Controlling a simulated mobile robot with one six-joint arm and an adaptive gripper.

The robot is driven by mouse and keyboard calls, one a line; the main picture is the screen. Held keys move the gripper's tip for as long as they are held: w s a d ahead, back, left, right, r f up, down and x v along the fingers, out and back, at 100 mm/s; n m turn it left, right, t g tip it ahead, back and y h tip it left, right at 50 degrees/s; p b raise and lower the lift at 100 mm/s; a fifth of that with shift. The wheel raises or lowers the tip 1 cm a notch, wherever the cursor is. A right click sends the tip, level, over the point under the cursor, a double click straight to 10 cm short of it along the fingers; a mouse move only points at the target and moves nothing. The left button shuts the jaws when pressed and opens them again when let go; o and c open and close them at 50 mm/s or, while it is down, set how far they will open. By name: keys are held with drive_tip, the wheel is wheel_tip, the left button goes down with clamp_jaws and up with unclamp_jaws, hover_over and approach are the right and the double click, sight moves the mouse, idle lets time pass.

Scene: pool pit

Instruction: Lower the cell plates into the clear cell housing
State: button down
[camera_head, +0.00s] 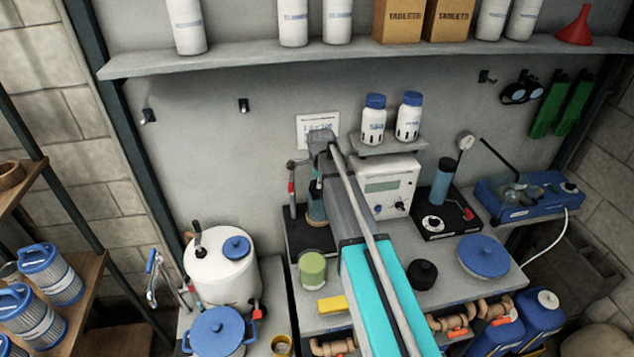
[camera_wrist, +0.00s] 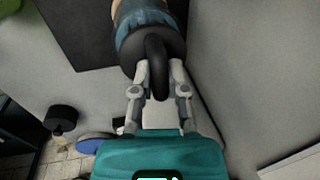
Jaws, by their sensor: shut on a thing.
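My gripper (camera_wrist: 159,72) is shut on the black loop handle of a black cap (camera_wrist: 137,47) in the wrist view; I take this cap as the top of the cell plates. A bluish, see-through body, which looks like the clear cell housing (camera_wrist: 135,18), shows directly beyond the cap, with a tan part at the picture's top edge. The plates themselves cannot be made out, and I cannot tell how deep they sit. In the head view the bluish housing (camera_head: 316,207) stands left of my arm on a dark base. My arm hides the gripper there.
A grey control box (camera_head: 384,187) stands right of my arm. A green-filled cup (camera_head: 312,269), a yellow block (camera_head: 333,304), a black knob (camera_head: 422,274) and a blue lid (camera_head: 484,256) lie on the bench. A white tank (camera_head: 221,270) stands at left. A shelf (camera_head: 260,57) runs above.

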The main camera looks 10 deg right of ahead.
drive_tip(key=shift+f+b, duration=1.1)
drive_tip(key=shift+f, duration=0.5)
drive_tip(key=c, duration=0.6)
unclamp_jaws()
drive_tip(key=shift+r, duration=0.1)
idle(0.5)
